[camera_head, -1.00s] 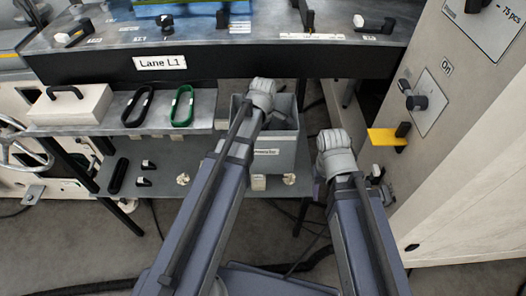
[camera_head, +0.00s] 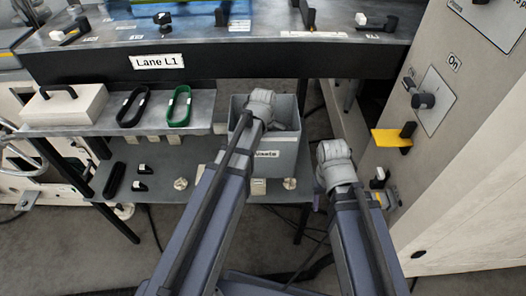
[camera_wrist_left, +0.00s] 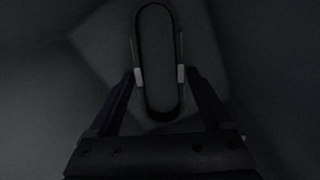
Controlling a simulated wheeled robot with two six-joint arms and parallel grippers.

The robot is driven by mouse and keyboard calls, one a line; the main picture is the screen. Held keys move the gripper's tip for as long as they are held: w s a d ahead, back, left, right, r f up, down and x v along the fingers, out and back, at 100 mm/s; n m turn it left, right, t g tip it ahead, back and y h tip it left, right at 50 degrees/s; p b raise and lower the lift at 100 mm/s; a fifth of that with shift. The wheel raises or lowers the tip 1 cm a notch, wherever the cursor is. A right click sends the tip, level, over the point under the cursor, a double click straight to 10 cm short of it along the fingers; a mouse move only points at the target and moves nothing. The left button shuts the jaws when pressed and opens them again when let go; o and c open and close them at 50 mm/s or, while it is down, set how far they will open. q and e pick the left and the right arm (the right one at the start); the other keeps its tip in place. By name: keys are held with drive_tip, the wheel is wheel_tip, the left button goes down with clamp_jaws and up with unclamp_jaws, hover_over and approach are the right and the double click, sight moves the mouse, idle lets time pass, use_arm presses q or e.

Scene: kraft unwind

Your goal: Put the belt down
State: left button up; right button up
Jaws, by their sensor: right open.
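In the left wrist view, a dark belt loop (camera_wrist_left: 144,32) stands lengthwise between the two pale fingertip pads of my left gripper (camera_wrist_left: 159,75). The pads touch its sides, and the gripper is closed on it. The picture is very dark, so the belt's colour is unclear. In the head view, my left arm reaches over the grey waste bin (camera_head: 285,150); its gripper and the belt are hidden behind the wrist. My right gripper (camera_head: 335,165) hangs to the right of the bin, open, mostly hidden by its own wrist.
A black belt (camera_head: 124,109) and a green belt (camera_head: 172,108) lie on the upper shelf beside a white handled box (camera_head: 65,108). Another black loop (camera_head: 114,180) and small parts lie on the lower shelf (camera_head: 160,193). A machine cabinet with a yellow bracket (camera_head: 384,138) stands close at right.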

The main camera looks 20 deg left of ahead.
use_arm(q)
drive_tip(key=shift+o, duration=0.8)
wheel_tip(320, 180, up, 12)
drive_tip(key=p, duration=1.2)
drive_tip(key=shift+r, duration=0.2)
